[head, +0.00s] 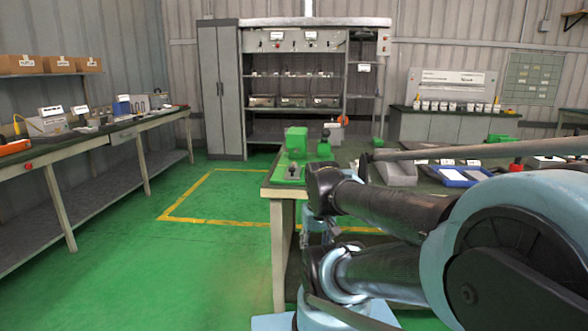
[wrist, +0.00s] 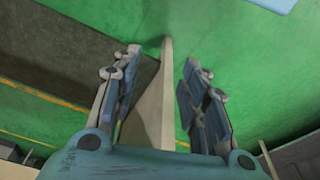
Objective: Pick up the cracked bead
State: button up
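I cannot make out a cracked bead in either view; any bead is hidden or too small to tell. In the wrist view my gripper (wrist: 158,72) is open, its two fingers spread well apart. No object is held between the fingers. A table leg and green floor show behind the gap.
A workbench (head: 265,192) with green equipment (head: 296,141) and a blue-rimmed tray (head: 455,176) is beside my arm. A long bench (head: 60,152) runs along the left wall. A shelf unit (head: 262,128) stands at the back. Green floor (head: 170,270) at left-centre is clear.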

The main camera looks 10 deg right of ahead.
jog(key=shift+o, duration=0.5)
notch_tip(320, 180, up, 32)
jog(key=r+m+g, duration=0.1)
jog(key=m+g, duration=0.1)
jog(key=m, duration=0.1)
send_over(294, 162)
jog(key=w, duration=0.2)
jog(key=f, duration=1.2)
jog(key=shift+s+d+f, duration=0.1)
jog(key=shift+d+f, duration=0.05)
jog(key=shift+d, duration=0.1)
jog(key=shift+s+f, duration=0.2)
jog(key=shift+f, duration=2.55)
jog(key=c, duration=0.9)
